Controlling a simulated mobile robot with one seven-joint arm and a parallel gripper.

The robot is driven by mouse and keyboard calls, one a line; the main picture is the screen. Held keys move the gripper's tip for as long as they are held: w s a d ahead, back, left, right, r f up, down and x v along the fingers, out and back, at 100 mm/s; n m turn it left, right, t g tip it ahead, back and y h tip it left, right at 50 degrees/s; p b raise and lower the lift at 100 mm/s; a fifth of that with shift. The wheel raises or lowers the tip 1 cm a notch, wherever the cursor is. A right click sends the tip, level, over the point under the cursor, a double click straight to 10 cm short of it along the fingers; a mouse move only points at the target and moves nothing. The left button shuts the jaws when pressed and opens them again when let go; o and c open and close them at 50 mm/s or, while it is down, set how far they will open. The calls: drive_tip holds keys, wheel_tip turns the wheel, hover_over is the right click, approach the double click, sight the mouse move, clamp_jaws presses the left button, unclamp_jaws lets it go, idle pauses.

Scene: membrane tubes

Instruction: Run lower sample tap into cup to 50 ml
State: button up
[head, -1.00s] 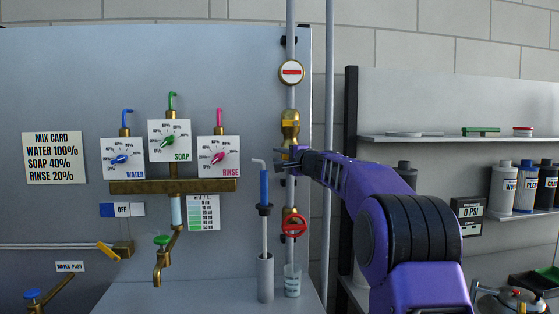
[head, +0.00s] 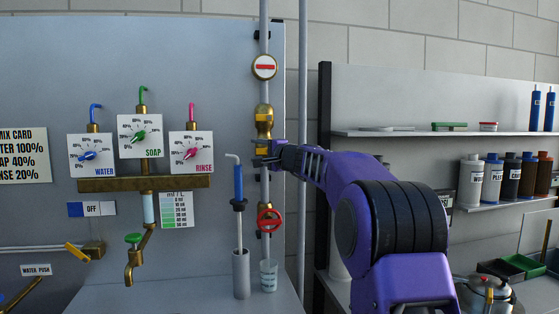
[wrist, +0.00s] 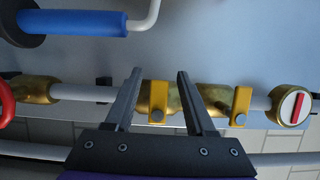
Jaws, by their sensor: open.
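A clear cup with markings (head: 268,276) stands on the ledge under the vertical pipe; its fill level is too small to read. Above it is a red ring handwheel (head: 269,220), cut off at the left edge of the wrist view (wrist: 5,103). Higher is a brass fitting (head: 264,122) with two yellow levers, lower (wrist: 157,100) and upper (wrist: 240,105) in the wrist view. My gripper (head: 262,155) is open at the fitting. In the wrist view its fingers (wrist: 159,75) lie on either side of the lower yellow lever; contact cannot be told.
A blue-handled tube (head: 238,182) stands in a grey holder just left of the pipe. A round red-and-white sign (head: 264,66) is above the fitting. Water, soap and rinse dials (head: 140,137) are further left. Shelves with bottles (head: 470,182) are at the right.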

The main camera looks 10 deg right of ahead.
drive_tip(key=b+v, duration=0.1)
drive_tip(key=v, duration=1.4)
drive_tip(key=shift+f, duration=0.15)
